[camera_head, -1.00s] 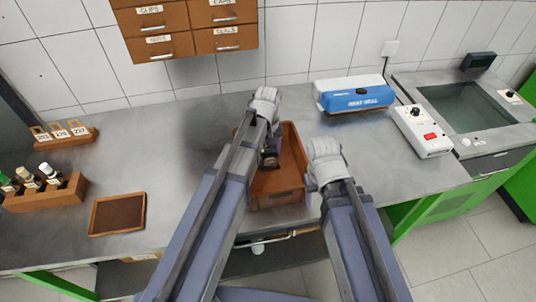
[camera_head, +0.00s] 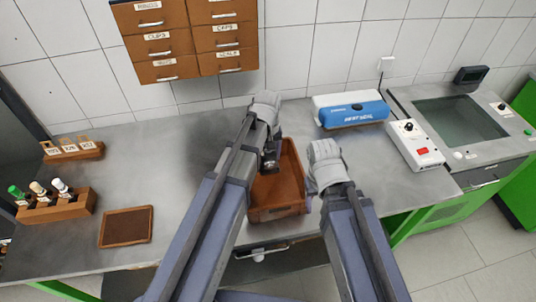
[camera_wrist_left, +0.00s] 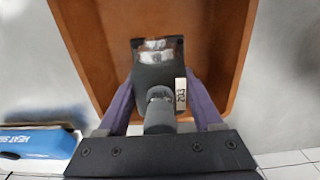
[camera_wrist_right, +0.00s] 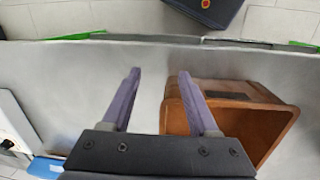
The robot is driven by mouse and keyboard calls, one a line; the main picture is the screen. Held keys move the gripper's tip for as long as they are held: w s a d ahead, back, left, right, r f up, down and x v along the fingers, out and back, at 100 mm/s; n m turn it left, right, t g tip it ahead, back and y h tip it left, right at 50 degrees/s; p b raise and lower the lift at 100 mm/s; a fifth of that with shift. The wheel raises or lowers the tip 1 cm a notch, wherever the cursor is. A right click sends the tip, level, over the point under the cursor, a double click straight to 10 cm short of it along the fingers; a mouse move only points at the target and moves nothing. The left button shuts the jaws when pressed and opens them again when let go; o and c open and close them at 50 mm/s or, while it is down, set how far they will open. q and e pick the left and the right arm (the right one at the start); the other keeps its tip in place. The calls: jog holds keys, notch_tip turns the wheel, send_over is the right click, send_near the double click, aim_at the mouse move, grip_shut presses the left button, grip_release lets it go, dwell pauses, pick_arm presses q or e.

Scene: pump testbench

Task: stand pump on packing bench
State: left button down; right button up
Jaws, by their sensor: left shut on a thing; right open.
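The pump (camera_wrist_left: 155,75) is a small dark body with a round grey neck, a light metallic patch and a white tag. My left gripper (camera_wrist_left: 163,92) is shut on it, with the purple fingers on either side. The pump is held over the brown wooden bin (camera_wrist_left: 232,45); I cannot tell whether it touches the bin floor. In the head view the pump (camera_head: 270,158) is partly hidden by my left arm. My right gripper (camera_wrist_right: 159,73) is open and empty, beside the bin (camera_wrist_right: 285,125) above the grey bench (camera_head: 180,150).
A blue and white heat sealer (camera_head: 350,112) stands at the back right, with a red-switched box (camera_head: 424,152) and a sunken basin station (camera_head: 460,122) beyond. A brown tray (camera_head: 126,227) and a bottle rack (camera_head: 60,206) lie left. Drawers (camera_head: 190,40) hang above.

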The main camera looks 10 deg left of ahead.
pick_arm(q)
jog(key=shift+r+p, duration=1.25)
jog(key=shift+r, duration=0.6)
pick_arm(e)
jog(key=shift+r, duration=1.8)
jog(key=shift+r, duration=0.1)
